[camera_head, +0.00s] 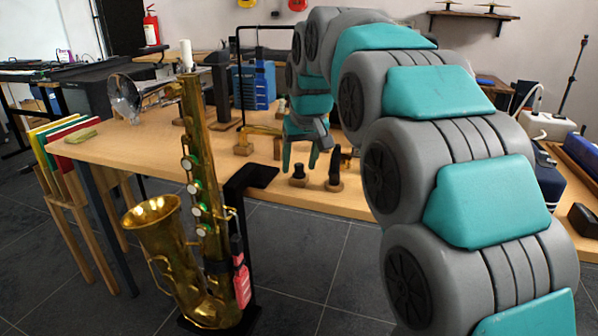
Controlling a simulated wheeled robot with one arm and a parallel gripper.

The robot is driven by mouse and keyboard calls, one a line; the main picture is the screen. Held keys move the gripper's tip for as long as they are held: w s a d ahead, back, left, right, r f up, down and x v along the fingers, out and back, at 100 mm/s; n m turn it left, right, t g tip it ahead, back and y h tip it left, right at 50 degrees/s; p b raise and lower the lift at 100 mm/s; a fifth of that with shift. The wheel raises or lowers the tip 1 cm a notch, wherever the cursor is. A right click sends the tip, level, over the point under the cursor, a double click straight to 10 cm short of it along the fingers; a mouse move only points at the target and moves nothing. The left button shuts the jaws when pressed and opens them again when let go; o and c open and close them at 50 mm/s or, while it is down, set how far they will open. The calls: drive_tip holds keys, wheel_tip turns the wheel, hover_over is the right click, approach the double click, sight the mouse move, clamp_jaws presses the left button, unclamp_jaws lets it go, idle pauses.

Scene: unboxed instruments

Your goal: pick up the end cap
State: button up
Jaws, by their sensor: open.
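My gripper (300,165) points down over the front part of the wooden table. Its teal fingers are spread apart with nothing visible between them. A small dark piece (299,171) on a round wooden base stands just below the fingertips and looks like the end cap, though it is too small to be sure. A taller dark piece (335,172) on a similar wooden base stands just to its right. I cannot tell whether the fingers touch anything.
A brass saxophone (200,220) on a black stand rises in front of the table (110,150). A blue case (255,85) stands behind. My arm hides the table's right part.

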clamp_jaws()
idle(0.5)
